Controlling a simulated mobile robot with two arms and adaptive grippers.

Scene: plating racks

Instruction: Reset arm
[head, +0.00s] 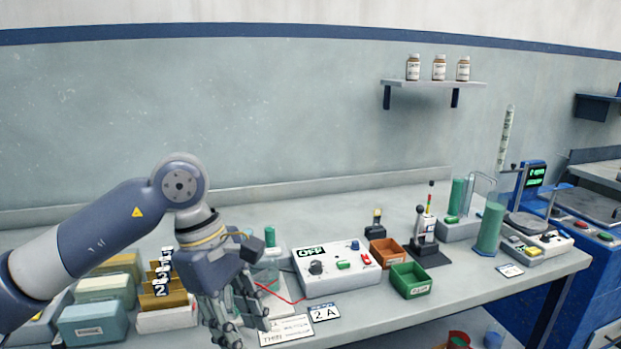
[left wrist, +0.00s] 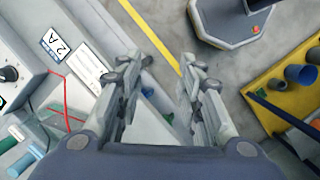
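My left arm comes in from the left in the head view, bent at the elbow over the bench. My left gripper (head: 243,325) points down near the bench's front edge, in front of a rack of numbered cards (head: 163,279). In the left wrist view the fingers of my left gripper (left wrist: 160,80) are apart, with nothing held between them; the floor and bench edge show beyond. My right gripper and right arm are in neither view.
A white control box reading OFF (head: 337,268), a "2 A" card (head: 324,312), a green bin (head: 411,280) and a brown bin (head: 386,252) stand right of the gripper. A red wire (head: 283,294) lies close by. Pale blocks (head: 93,322) stand at left.

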